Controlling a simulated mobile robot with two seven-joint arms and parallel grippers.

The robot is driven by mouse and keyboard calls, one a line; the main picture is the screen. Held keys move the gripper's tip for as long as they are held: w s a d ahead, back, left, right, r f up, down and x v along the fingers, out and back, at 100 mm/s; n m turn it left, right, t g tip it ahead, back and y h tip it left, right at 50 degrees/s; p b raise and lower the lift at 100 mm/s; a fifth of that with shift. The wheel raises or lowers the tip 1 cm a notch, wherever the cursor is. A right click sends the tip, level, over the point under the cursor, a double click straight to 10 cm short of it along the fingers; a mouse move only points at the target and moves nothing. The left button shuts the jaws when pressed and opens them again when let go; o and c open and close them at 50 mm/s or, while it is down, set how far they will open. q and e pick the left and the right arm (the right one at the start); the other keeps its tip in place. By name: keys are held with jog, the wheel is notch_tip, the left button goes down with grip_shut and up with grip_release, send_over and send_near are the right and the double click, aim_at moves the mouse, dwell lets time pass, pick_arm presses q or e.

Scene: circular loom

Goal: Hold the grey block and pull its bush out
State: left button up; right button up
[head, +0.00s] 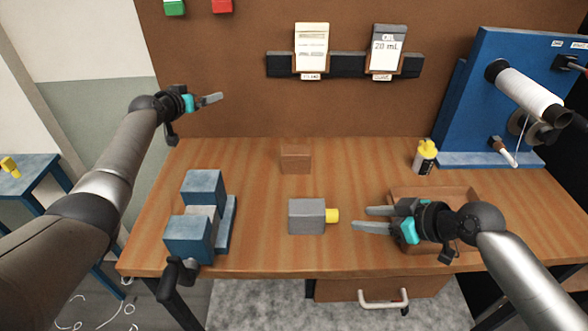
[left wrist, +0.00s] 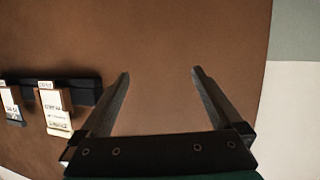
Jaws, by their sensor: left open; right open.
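The grey block (head: 306,216) lies on the table near its front middle. Its yellow bush (head: 332,216) sticks out of the block's right face. My right gripper (head: 361,218) is open, just right of the bush, with its fingers pointing left at it and apart from it. My left gripper (head: 218,98) is raised at the upper left, well away from the block, in front of the brown back board. In the left wrist view my left gripper (left wrist: 160,75) is open and empty, facing the board.
A blue vise-like fixture (head: 203,187) stands left of the block. A small brown box (head: 296,159) lies behind it. A wooden tray (head: 432,191) is under my right gripper. A yellow-topped bottle (head: 425,156) and the blue loom stand (head: 480,95) are at the back right.

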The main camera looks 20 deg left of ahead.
pick_arm(q)
jog(key=w+d+r+m+t+h, duration=0.1)
jog(key=w+d+r+m+h, duration=0.25)
jog(key=d+r, duration=0.55)
jog(key=w+d+r+m+t+h, duration=0.2)
jog(key=d+r+m+h, duration=0.15)
jog(key=d+r, duration=0.55)
jog(key=s+d+r+m+g+h, duration=0.1)
jog(key=d+r+m+g+h, duration=0.1)
jog(key=d+r+m, duration=0.3)
jog(key=s+d+r+m+g+h, duration=0.1)
jog(key=s+d+r+m+h, duration=0.1)
jog(key=d, duration=0.5)
jog(key=m+g+y, duration=0.2)
jog(key=g+y, duration=0.8)
jog(key=g, duration=0.4)
send_near(297, 217)
jog(key=w+r, duration=0.2)
jog(key=w, duration=0.1)
jog(key=f, duration=1.5)
jog(key=shift+s+a+f, duration=0.15)
jog(key=shift+a+f, duration=0.1)
